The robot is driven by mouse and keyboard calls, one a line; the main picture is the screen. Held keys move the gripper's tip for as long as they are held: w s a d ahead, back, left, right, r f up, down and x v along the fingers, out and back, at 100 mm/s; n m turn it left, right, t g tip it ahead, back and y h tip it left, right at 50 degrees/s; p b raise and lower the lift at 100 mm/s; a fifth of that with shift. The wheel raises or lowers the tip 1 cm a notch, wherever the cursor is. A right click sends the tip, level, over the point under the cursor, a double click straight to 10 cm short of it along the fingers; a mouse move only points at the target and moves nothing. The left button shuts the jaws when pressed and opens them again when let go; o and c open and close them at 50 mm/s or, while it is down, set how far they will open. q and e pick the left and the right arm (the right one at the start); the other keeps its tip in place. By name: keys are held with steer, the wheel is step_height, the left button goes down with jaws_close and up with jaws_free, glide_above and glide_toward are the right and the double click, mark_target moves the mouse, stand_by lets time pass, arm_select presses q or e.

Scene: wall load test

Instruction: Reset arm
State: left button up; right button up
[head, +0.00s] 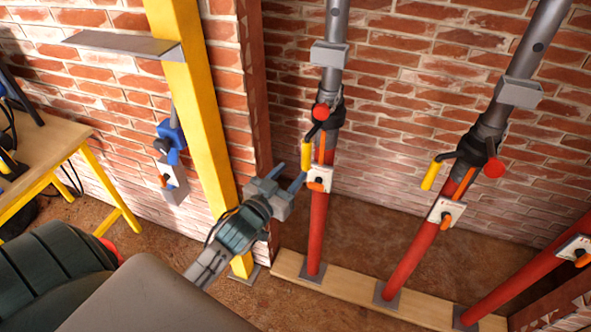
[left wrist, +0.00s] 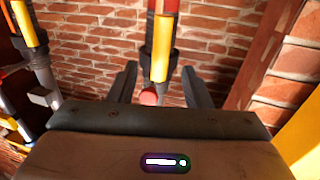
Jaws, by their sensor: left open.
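My left gripper (head: 291,180) is open in the head view, beside the lower part of the nearest red and grey prop (head: 319,215). Its jaws point toward that prop's yellow-gripped handle (head: 307,153). In the left wrist view, the two dark fingers (left wrist: 156,88) stand apart, with the yellow handle (left wrist: 160,62) and a red knob (left wrist: 149,97) seen between them. Nothing is held. I cannot tell whether a finger touches the prop. My right gripper is not in view.
More red props (head: 412,265) stand on a wooden plank (head: 350,295) to the right. A yellow post (head: 205,120) with a blue clamp (head: 171,140) stands left of the gripper. A wooden table (head: 45,150) is at the left. Brick walls close off the back.

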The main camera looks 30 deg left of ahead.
arm_select(q)
steer(key=shift+s, duration=0.15)
stand_by(0.3)
steer(key=s+a+f+g+y, duration=0.1)
steer(key=a+f+g, duration=0.1)
steer(key=f, duration=1)
steer(key=a+f+g+y, duration=0.1)
steer(key=a+f+g, duration=0.15)
steer(key=f, duration=0.95)
steer(key=s+f+g, duration=0.2)
steer(key=s+f, duration=0.2)
steer(key=f, duration=0.5)
steer(key=s+f+g, duration=0.2)
steer(key=s+f, duration=0.3)
steer(key=f, duration=0.3)
steer(key=s+d+f+g, duration=0.1)
steer(key=s+f+g, duration=0.1)
steer(key=s+f, duration=0.5)
steer(key=s+d+f+g, duration=0.1)
steer(key=s+f+g, duration=0.2)
steer(key=s+f, duration=0.4)
steer(key=s+d+f+g, duration=0.1)
steer(key=s+f+g, duration=0.2)
steer(key=s+f, duration=0.5)
steer(key=s, duration=1)
steer(key=shift+h, duration=0.3)
steer(key=shift+d, duration=0.1)
